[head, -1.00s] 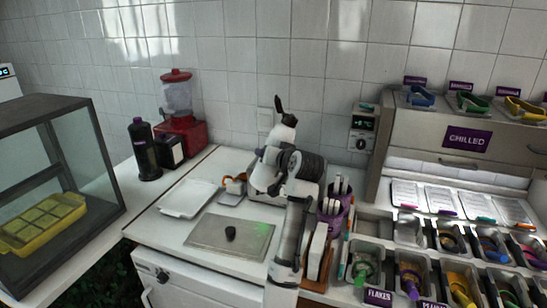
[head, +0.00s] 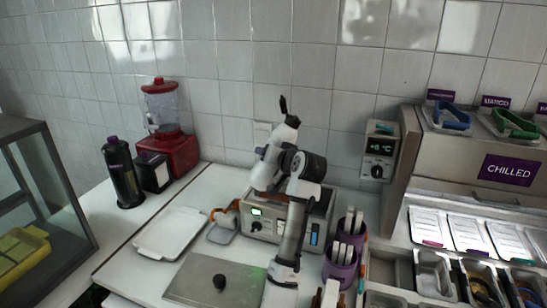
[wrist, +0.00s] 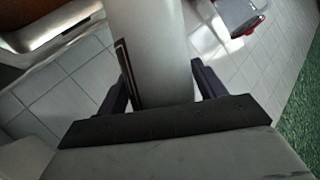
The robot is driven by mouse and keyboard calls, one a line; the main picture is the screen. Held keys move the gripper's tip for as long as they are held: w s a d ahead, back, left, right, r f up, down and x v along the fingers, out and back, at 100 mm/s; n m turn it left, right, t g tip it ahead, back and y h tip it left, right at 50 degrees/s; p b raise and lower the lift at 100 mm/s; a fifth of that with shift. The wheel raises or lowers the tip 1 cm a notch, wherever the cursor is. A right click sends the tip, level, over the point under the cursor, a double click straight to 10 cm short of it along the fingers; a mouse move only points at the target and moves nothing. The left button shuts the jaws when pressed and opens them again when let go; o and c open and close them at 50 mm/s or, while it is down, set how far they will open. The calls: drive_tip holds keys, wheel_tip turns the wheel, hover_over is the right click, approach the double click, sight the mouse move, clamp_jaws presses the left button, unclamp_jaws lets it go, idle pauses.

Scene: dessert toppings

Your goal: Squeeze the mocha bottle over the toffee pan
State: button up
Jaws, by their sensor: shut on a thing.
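In the wrist view my gripper (wrist: 160,92) is shut on a pale grey, smooth round body that looks like a bottle (wrist: 155,50). A dark strip runs down its left side. No name can be read on it, and its far end is cut off by the frame's top edge. In the head view my arm stands over the counter, with a dark tip at its top; I cannot make out the fingers or bottle there. Metal topping pans (head: 434,274) sit at the lower right, partly cut off. I cannot tell which pan is the toffee one.
A dark bottle (head: 123,174) with a purple top stands at the left by a red-based dispenser (head: 168,120). A white tray (head: 172,232) and grey board (head: 190,283) lie on the counter. Purple cups (head: 341,268) stand right of my arm. A chilled cabinet (head: 455,163) stands at the right.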

sight(257, 160)
drive_tip(key=shift+w+a+r, duration=0.1)
drive_tip(key=shift+r, duration=0.1)
drive_tip(key=shift+a+f+m+y, duration=0.25)
drive_tip(key=shift+a+m+y, duration=0.05)
drive_tip(key=shift+a+m, duration=0.15)
drive_tip(key=a+m, duration=0.1)
drive_tip(key=a+f+m+y, duration=0.1)
drive_tip(key=s+a+m, duration=0.1)
drive_tip(key=a, duration=0.1)
drive_tip(key=shift+s+f+y, duration=0.1)
drive_tip(key=shift+f+y, duration=0.3)
drive_tip(key=s+a+r+m+t+y, duration=0.1)
drive_tip(key=a+m+t+y, duration=0.1)
drive_tip(key=a+m, duration=0.3)
drive_tip(key=d+r+m+t, duration=0.1)
drive_tip(key=m, duration=0.2)
drive_tip(key=d+r+m+t, duration=0.1)
drive_tip(key=m, duration=0.3)
drive_tip(key=d+r+m+t+b, duration=0.1)
drive_tip(key=m+t, duration=0.1)
drive_tip(key=m, duration=0.2)
drive_tip(key=shift+w+d+r, duration=0.1)
drive_tip(key=shift+w+d, duration=0.2)
drive_tip(key=shift+w+d+m+t+h, duration=0.1)
drive_tip(key=shift+d+m+t+h, duration=0.25)
drive_tip(key=shift+m, duration=0.5)
drive_tip(key=shift+w+d+m+t+h, duration=0.1)
drive_tip(key=shift+d+m+t, duration=0.15)
drive_tip(key=shift+d+m, duration=0.4)
drive_tip(key=shift+a, duration=0.15)
